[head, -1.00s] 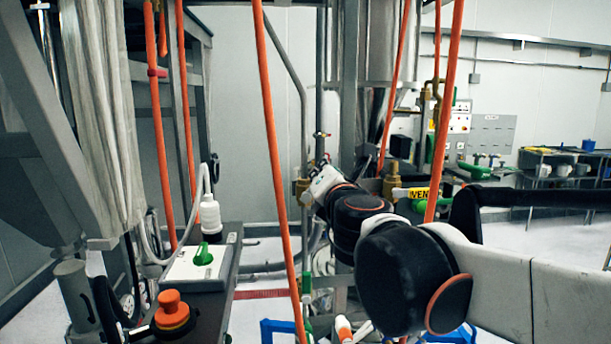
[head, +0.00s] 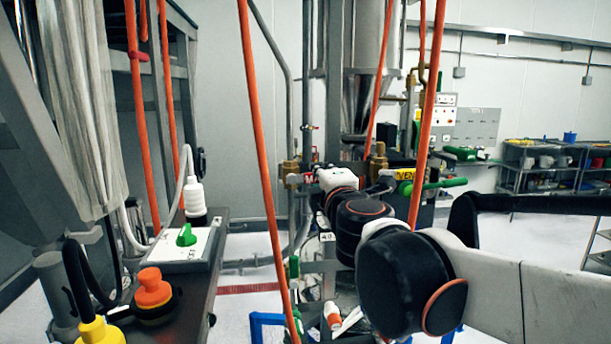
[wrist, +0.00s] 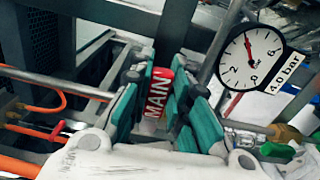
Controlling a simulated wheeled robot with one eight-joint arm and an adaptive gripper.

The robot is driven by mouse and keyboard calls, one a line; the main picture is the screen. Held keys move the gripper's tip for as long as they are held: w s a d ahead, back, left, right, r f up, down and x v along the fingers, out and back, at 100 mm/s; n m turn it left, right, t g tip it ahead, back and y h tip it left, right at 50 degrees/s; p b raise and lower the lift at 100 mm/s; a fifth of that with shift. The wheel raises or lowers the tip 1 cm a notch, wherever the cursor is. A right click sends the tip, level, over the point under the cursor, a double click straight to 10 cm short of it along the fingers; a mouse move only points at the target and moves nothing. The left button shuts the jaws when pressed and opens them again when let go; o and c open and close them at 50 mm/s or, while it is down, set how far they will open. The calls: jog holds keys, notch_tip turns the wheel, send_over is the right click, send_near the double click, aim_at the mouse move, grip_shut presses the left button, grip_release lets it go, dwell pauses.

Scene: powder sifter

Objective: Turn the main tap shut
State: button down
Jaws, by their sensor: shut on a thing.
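The main tap's red handle, lettered MAIN, (wrist: 158,92) sits between the green finger pads of my gripper (wrist: 157,82) in the wrist view. The pads close on it from left and right, so my gripper is shut on the handle. In the head view a bit of the red label (head: 310,178) shows just left of my gripper, beside a brass valve body (head: 290,173) on a grey pipe. My wrist and fingers hide most of the handle there.
A round gauge (wrist: 251,58) tagged 4.0 bar stands right of the handle. A tap with a yellow VEN label (head: 404,174) and green handle (head: 440,185) is right of my wrist. Orange hoses (head: 262,150) hang in front. A bench with a green switch (head: 186,236) stands left.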

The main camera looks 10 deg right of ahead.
jog(key=shift+f+m, duration=0.3)
jog(key=shift+m, duration=0.1)
jog(key=c, duration=1.5)
grip_release()
jog(key=shift+s, duration=6.05)
